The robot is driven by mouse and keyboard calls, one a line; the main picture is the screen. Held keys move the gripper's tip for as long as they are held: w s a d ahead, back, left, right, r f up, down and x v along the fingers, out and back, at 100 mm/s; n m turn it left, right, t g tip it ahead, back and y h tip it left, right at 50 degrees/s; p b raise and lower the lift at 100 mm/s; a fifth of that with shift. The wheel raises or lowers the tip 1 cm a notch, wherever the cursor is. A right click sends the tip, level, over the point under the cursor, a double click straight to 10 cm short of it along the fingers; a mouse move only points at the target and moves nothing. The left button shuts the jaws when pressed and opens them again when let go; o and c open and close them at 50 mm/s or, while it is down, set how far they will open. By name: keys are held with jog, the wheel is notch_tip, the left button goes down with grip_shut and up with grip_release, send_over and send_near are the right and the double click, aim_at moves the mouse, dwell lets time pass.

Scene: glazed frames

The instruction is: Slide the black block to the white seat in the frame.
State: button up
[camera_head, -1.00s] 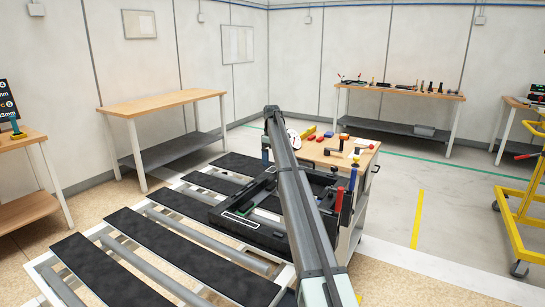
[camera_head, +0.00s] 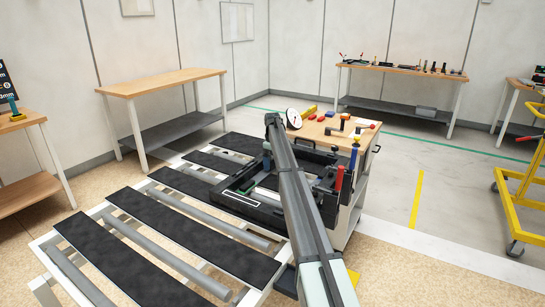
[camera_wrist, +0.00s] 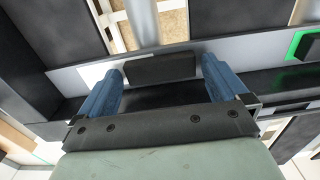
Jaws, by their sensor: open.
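The black block (camera_wrist: 160,67) lies between the two blue fingers of my gripper (camera_wrist: 164,68) in the wrist view. The fingers are apart, on either side of the block; I cannot tell whether either touches it. A pale strip (camera_wrist: 88,75) runs past the block in the black frame; more white shows to the left of the left finger. I cannot tell the seat's exact bounds. In the head view the black frame (camera_head: 262,212) has a white-outlined rectangle on its near left part. My arm covers part of the frame, and my gripper and the block are not clear there.
A green-edged dark part (camera_wrist: 303,46) is right of my gripper in the wrist view. The frame lies on a roller rack with black slats (camera_head: 195,235). A wooden cart (camera_head: 335,134) with tools stands behind, with upright red- and blue-handled tools near my arm.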

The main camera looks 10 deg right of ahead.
jog(key=shift+f, duration=0.2)
jog(key=shift+c, duration=0.5)
jog(key=c, duration=0.7)
jog(key=shift+w+d, duration=0.1)
jog(key=shift+c, duration=0.2)
jog(key=shift+w+d, duration=1.8)
jog(key=shift+w, duration=0.1)
